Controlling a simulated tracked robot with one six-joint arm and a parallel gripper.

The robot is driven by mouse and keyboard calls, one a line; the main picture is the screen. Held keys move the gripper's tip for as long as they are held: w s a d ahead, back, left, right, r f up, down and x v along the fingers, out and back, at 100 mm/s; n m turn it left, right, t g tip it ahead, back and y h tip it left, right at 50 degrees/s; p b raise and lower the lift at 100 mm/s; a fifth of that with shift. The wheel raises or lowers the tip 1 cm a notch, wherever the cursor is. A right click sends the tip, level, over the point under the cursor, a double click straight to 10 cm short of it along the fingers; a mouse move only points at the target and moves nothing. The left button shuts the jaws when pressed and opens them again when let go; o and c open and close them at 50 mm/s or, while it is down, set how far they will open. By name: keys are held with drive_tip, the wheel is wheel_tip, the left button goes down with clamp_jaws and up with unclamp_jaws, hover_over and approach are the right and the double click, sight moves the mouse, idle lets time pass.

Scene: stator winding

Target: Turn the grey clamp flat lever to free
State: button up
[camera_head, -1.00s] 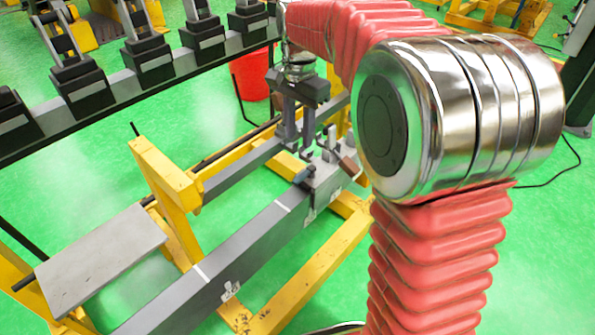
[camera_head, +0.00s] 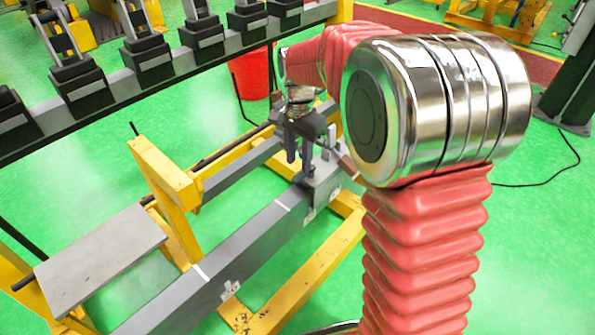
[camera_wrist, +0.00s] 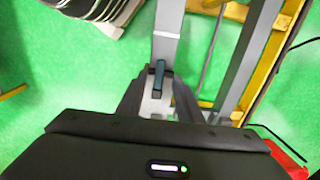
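The grey clamp (camera_head: 326,182) sits on the far end of the long grey beam in the head view. In the wrist view, a dark blue-grey flat lever (camera_wrist: 158,82) lies roughly along the beam on the clamp's pale top (camera_wrist: 153,105). My gripper (camera_head: 299,160) points down at the clamp in the head view, its fingers in front of part of it. In the wrist view my gripper (camera_wrist: 158,88) is open, with one finger on each side of the lever and visible gaps between. I cannot tell how high the fingertips are above the clamp.
The grey beam (camera_head: 240,250) rests on a yellow frame (camera_head: 290,300). A dark rail with several black clamps (camera_head: 148,60) crosses behind at the left. A red bin (camera_head: 249,78) stands behind my gripper. A grey plate (camera_head: 100,262) lies at the left.

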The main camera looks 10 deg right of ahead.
sight(298, 177)
wheel_tip(298, 177, down, 5)
idle(0.3)
drive_tip(key=shift+c, duration=0.4)
clamp_jaws()
drive_tip(key=shift+a, duration=0.15)
